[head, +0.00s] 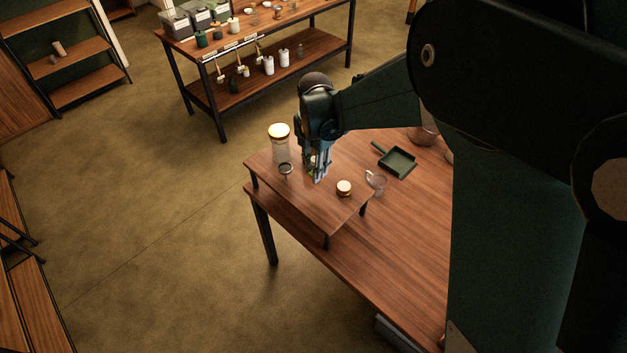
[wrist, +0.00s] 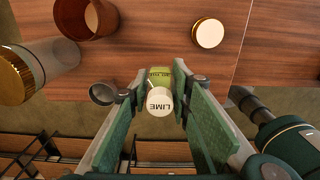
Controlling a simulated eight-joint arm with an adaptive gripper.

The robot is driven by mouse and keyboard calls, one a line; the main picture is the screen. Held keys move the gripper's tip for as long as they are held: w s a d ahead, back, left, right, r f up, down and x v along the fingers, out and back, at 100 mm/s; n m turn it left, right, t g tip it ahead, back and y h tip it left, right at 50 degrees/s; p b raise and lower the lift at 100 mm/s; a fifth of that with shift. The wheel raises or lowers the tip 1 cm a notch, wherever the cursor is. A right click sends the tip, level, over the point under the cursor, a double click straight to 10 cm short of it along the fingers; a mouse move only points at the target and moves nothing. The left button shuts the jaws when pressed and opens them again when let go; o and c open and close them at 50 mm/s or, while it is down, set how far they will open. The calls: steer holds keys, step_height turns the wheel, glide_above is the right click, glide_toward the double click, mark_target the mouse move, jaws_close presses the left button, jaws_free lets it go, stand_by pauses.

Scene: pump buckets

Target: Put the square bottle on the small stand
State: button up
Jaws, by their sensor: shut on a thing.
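In the head view my gripper (head: 318,178) points down over the small stand (head: 318,212), a raised wooden platform at the corner of the table. The fingers are shut on the bottle. In the head view the fingers hide most of the bottle. I cannot tell whether its base touches the stand.
On the stand are a gold-lidded glass jar (head: 280,148), a small dark round container (head: 286,168) and a low gold-rimmed white-topped jar (head: 344,188). A glass cup (head: 376,182) and a green square pan (head: 397,162) are to the right. Bare wood lies in front of my gripper.

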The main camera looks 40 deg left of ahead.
mark_target(315, 188)
steer(key=shift+f, duration=1.35)
steer(key=shift+f, duration=0.1)
steer(key=shift+f, duration=1.8)
steer(key=shift+f, duration=0.2)
steer(key=o, duration=0.9)
steer(key=shift+r, duration=0.15)
step_height(315, 188, up, 12)
steer(key=shift+r, duration=0.1)
